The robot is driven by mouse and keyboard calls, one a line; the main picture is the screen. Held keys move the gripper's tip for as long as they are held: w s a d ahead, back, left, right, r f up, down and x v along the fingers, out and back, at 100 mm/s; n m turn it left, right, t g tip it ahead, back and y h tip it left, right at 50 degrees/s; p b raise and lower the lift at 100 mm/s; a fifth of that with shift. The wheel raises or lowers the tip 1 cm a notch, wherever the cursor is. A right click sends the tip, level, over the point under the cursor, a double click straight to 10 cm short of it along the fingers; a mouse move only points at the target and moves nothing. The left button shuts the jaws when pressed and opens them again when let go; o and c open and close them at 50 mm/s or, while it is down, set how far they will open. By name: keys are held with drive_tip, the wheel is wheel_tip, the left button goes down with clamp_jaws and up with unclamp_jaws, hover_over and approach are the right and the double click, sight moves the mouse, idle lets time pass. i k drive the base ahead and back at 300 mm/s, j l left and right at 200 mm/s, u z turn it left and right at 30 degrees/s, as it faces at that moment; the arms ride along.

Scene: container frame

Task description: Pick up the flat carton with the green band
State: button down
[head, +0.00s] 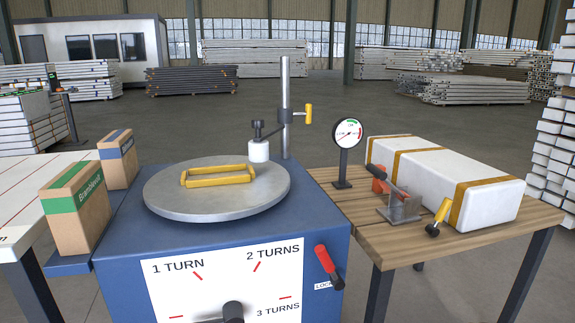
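The carton with the green band (77,211) is a brown cardboard box with a green label strip across its upper front and top. It stands upright at the left, on a blue ledge beside the blue machine. A second brown carton with a blue band (117,159) stands just behind it, to the right. The two look close, but a small gap shows between them. My gripper is not in view.
A blue machine (120,275) with a round metal plate (215,204) and yellow handle stands right of the cartons. A white table (20,195) lies left. A wooden table (470,242) at right holds a white strapped block (445,182) and a gauge (347,133).

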sight(75, 203)
drive_tip(key=k+u, duration=0.2)
drive_tip(key=u, duration=1.4)
drive_tip(key=i+z, duration=0.3)
drive_tip(key=i, duration=0.35)
drive_tip(key=j, duration=0.05)
